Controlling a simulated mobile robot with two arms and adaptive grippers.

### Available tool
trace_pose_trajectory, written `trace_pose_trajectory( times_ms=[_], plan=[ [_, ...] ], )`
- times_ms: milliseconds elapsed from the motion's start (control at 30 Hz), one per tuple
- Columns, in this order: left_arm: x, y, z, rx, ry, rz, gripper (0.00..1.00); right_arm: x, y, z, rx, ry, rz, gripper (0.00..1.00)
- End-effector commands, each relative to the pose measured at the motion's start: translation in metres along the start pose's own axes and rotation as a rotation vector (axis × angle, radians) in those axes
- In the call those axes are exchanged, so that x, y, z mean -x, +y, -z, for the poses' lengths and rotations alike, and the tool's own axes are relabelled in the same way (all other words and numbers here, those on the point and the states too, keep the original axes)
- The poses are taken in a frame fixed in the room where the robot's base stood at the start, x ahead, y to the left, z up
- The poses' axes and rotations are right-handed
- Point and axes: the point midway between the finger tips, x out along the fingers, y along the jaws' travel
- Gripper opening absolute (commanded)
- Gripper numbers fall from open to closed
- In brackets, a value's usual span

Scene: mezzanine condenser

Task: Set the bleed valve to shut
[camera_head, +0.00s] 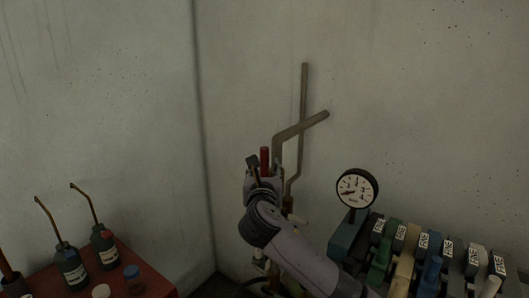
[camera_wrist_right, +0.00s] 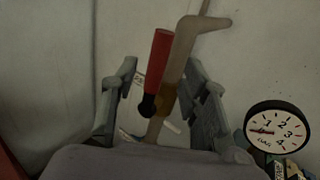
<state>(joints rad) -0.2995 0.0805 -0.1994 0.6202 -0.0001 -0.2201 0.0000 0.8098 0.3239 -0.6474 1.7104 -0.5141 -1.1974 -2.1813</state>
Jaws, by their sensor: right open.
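The bleed valve shows as a red handle (camera_head: 265,160) standing nearly upright beside a bent brown pipe (camera_head: 300,128) on the wall. In the right wrist view the red handle (camera_wrist_right: 160,62) leans slightly and has a dark rounded lower end. My right gripper (camera_head: 264,172) is at the handle. In the right wrist view its two fingers (camera_wrist_right: 163,82) stand wide apart, with the handle and part of the pipe between them. I see no finger touching the handle. The valve body is mostly hidden behind my gripper and arm. My left gripper is out of view.
A round pressure gauge (camera_head: 357,188) stands right of the pipe, above a row of tagged coloured levers (camera_head: 405,255). At lower left, oil cans (camera_head: 104,247) with thin spouts and small jars stand on a red surface (camera_head: 158,284). The wall above is clear.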

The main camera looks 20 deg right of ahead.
Motion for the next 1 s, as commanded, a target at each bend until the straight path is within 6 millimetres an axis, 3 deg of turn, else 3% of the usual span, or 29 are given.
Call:
trace_pose_trajectory(
  times_ms=[200,400,833,1000],
  plan=[
    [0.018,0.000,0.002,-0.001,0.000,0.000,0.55,-0.043,-0.001,-0.003,-0.001,0.001,0.003,0.41],
    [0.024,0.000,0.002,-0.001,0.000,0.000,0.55,-0.067,0.000,-0.002,-0.002,0.000,0.000,0.41],
    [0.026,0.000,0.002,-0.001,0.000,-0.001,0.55,-0.075,0.000,0.000,-0.002,-0.001,-0.001,0.41],
    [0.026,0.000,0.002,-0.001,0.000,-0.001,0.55,-0.075,0.000,0.000,-0.002,-0.001,-0.001,0.31]
  ],
)
